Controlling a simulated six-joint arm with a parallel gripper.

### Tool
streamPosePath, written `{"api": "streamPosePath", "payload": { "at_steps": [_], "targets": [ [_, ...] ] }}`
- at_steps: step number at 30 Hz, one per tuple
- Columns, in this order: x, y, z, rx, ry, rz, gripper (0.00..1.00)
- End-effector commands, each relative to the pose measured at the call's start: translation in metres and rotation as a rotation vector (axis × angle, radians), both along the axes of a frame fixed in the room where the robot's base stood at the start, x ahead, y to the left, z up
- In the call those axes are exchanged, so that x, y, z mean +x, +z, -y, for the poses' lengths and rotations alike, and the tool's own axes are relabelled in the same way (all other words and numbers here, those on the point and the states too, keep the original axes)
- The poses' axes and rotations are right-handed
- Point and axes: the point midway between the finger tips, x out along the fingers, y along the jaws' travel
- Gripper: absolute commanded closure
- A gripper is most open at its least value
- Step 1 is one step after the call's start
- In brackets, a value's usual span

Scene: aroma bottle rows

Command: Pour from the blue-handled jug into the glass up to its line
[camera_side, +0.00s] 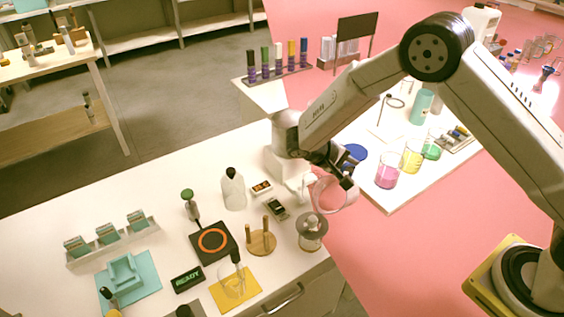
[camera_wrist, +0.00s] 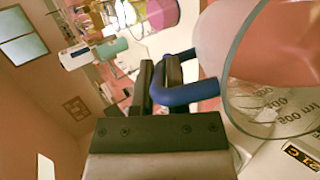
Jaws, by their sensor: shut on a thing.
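My gripper (camera_side: 345,170) is shut on the blue handle (camera_wrist: 190,94) of a clear jug, between its two dark fingers in the wrist view. The jug's clear body (camera_side: 333,195) hangs in the air beside the gripper, above the table's right edge, and looks tilted. Its rounded wall and rim (camera_wrist: 232,60) fill the right of the wrist view. I cannot tell how much liquid is inside. A faint clear glass (camera_side: 226,285) appears to stand on the yellow mat (camera_side: 247,291), left of and below the jug. Its line is too small to make out.
A lidded glass jar (camera_side: 312,235) stands below the jug near the table's front edge. A wooden peg stand (camera_side: 262,243), a black plate with an orange ring (camera_side: 212,241) and a white bottle (camera_side: 233,192) stand left. Pink, yellow and green beakers (camera_side: 387,172) occupy the other table.

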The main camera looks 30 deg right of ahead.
Motion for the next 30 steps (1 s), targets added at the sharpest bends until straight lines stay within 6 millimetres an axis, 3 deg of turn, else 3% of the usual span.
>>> {"api": "streamPosePath", "payload": {
  "at_steps": [30],
  "targets": [
    [-0.0006, 0.0008, -0.0033, -0.035, 0.001, 0.009, 1.00]
  ]
}}
